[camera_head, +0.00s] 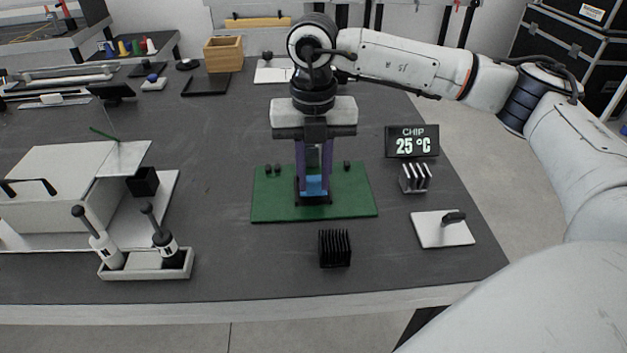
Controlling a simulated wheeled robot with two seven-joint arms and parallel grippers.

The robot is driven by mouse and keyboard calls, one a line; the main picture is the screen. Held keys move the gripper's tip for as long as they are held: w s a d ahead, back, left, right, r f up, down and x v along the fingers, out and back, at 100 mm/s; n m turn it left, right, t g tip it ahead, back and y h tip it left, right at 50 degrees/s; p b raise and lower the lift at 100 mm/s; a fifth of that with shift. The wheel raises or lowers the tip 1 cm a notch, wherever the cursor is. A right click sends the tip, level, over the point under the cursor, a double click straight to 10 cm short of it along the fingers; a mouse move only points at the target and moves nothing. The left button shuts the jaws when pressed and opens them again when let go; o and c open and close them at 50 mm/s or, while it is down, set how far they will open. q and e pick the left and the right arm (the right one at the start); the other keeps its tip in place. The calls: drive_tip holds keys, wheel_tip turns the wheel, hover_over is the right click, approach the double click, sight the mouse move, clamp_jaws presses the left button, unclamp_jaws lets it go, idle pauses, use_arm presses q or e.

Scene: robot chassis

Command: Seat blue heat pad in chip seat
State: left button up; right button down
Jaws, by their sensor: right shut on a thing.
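The blue heat pad (314,186) is low over the middle of the green board (350,205). My right gripper (314,182) points straight down there, its purple fingers shut on the pad. The dark chip seat (313,200) shows around and just below the pad on the board. The fingers and pad hide most of the seat, so I cannot tell whether the pad touches it. My left gripper is not in view.
A black finned heat sink (335,248) stands in front of the board. A silver finned block (415,178), a "CHIP 25 °C" display (412,141) and a white plate with a black handle (441,229) are at right. A tray with two bottles (147,264) stands at left.

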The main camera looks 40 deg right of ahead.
drive_tip(key=shift+f, duration=0.65)
drive_tip(key=shift+f, duration=0.25)
drive_tip(key=c, duration=1.5)
unclamp_jaws()
drive_tip(key=shift+r, duration=0.1)
drive_tip(key=shift+r, duration=0.1)
